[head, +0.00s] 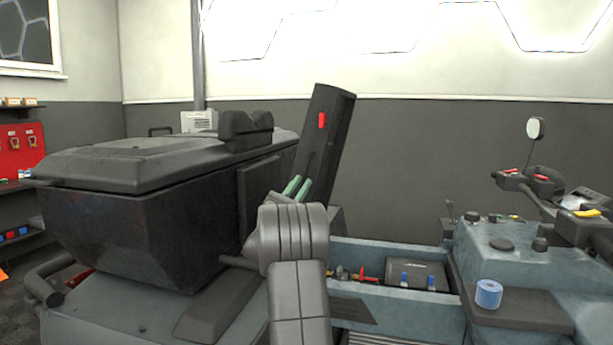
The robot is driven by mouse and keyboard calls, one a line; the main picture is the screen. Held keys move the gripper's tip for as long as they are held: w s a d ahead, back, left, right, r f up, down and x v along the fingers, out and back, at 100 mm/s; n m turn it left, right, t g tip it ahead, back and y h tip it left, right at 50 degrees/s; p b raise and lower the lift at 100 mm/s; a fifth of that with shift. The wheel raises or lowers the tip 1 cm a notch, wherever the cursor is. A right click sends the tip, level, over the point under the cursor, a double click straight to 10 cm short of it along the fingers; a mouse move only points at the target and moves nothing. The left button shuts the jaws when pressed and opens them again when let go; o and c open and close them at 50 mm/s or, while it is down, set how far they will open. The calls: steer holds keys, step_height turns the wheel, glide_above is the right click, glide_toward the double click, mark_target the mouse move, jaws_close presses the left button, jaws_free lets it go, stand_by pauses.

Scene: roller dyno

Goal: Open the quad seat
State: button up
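The quad seat (330,135) is a thick black slab standing raised and tilted near the middle, with a red piece on its face. Below and right of it, the compartment (348,253) under the seat is uncovered. My gripper (297,187), with green fingertips, is in front of the seat's lower left part in the picture. The two fingertips show a narrow gap with nothing visible between them. I cannot tell whether they touch the seat. My grey arm hides the seat's base and part of the compartment.
A large black cargo box (150,225) fills the left side. In the compartment lie a black case (415,273) and small tools. A blue tape roll (488,294) sits on the quad's right side, near the handlebar (540,183) and mirror (535,128). The wall behind is clear.

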mark_target(306, 176)
steer(key=b+v, duration=0.1)
steer(key=v, duration=0.8)
steer(key=shift+f, duration=0.2)
steer(key=shift+s+a, duration=0.1)
steer(key=p+x, duration=0.2)
steer(key=x, duration=1.1)
steer(key=shift+w+r, duration=0.2)
steer(key=shift+r, duration=0.05)
steer(key=shift+d+f, duration=0.1)
steer(key=shift+d, duration=0.3)
steer(key=shift+s, duration=0.1)
